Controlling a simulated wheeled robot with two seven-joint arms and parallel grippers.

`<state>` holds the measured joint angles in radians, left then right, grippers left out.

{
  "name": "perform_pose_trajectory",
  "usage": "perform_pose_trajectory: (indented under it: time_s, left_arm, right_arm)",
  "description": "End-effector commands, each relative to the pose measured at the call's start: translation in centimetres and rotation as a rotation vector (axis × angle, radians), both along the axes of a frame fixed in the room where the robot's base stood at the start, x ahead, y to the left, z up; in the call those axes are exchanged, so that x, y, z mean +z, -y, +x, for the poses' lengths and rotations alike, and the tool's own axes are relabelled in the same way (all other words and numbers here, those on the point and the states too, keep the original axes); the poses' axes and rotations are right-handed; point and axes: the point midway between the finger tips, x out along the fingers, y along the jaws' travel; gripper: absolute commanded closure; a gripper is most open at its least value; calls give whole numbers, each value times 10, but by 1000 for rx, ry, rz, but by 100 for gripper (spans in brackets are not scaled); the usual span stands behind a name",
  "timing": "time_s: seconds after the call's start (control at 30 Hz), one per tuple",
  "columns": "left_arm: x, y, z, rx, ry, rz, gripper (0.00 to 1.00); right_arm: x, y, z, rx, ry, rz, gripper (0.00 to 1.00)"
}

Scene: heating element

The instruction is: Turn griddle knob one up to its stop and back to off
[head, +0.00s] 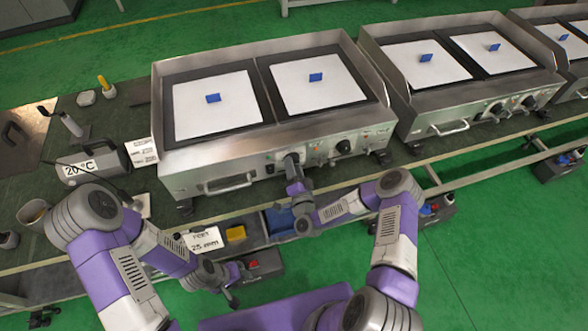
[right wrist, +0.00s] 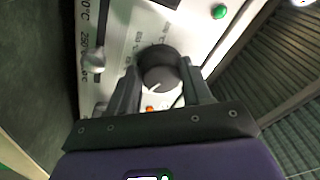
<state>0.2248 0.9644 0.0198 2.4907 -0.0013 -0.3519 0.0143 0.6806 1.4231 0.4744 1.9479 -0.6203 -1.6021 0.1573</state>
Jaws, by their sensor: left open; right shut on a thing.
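The nearest griddle (head: 225,158) stands on the bench, its control panel facing me. A second black knob (head: 343,147) is free, to the right. My left gripper (head: 232,285) is open, low in front of the bench, away from the panel.
An orange lamp (right wrist: 150,108) and a green lamp (right wrist: 219,12) are near the held knob. A drawer handle (head: 228,184) sticks out left of it. White sheets with blue blocks (head: 316,77) lie on the plates. A second griddle (head: 470,110) stands close on the right.

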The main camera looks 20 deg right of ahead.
Motion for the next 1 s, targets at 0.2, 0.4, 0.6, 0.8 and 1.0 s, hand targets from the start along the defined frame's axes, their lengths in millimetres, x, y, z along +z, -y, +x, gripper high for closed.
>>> perform_pose_trajectory:
  time_s: [0.2,0.4,0.6,0.8,1.0]
  left_arm:
    - [-9,0,0,0,0,0,53]
    - [-14,0,0,0,0,0,53]
    - [-18,0,0,0,0,0,53]
    - [-20,0,0,0,0,0,53]
    - [-22,0,0,0,0,0,53]
  right_arm:
    - [-1,-2,0,2,-9,208,82]
    - [0,-2,0,1,-15,398,82]
    - [2,-3,0,0,-22,587,82]
    - [4,-3,0,0,-26,777,82]
    - [5,-3,0,0,-33,967,82]
